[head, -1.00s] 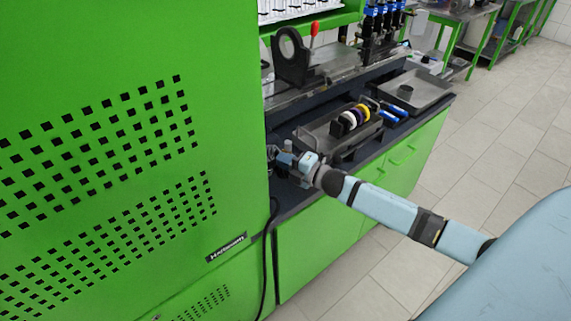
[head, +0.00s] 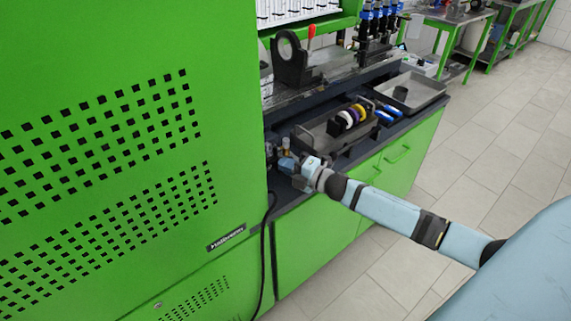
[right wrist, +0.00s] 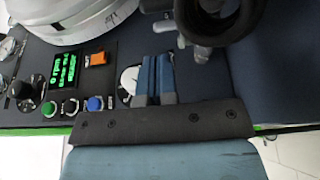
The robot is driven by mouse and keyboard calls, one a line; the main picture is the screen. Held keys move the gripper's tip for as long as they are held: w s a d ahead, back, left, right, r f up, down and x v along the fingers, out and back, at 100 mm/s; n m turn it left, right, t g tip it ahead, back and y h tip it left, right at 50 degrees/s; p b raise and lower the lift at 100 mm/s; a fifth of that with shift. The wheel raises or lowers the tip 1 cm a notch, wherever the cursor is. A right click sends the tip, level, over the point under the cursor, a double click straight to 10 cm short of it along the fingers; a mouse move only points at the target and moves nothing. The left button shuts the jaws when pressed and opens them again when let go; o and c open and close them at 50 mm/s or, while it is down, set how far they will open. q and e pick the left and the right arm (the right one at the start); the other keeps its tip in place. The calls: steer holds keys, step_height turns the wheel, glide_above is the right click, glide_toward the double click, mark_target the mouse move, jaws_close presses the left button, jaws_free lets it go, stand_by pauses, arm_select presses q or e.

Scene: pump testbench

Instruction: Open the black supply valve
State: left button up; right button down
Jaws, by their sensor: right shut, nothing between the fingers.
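My right gripper (head: 288,164) is at the bench edge beside the green cabinet, at the end of the arm reaching in from the right. In the right wrist view its two blue fingers (right wrist: 157,68) are together and empty, over the control panel beside a white round dial (right wrist: 129,80). A black round knob (right wrist: 22,89) sits at the panel's left, apart from the fingers. I cannot tell for sure whether this knob is the black supply valve. My left gripper is not in view.
The panel holds a green-lit display (right wrist: 66,70), an orange switch (right wrist: 98,58) and a blue button (right wrist: 93,103). A white round housing (right wrist: 75,18) stands behind it. The tall green cabinet (head: 110,60) borders the gripper's left. A tray (head: 325,132) with tape rolls lies farther along the bench.

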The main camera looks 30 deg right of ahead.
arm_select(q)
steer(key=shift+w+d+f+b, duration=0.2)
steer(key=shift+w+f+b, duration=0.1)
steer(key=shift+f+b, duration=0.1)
arm_select(e)
steer(key=v, duration=0.9)
steer(key=shift+s+d+f, duration=0.15)
steer(key=shift+s+d, duration=0.05)
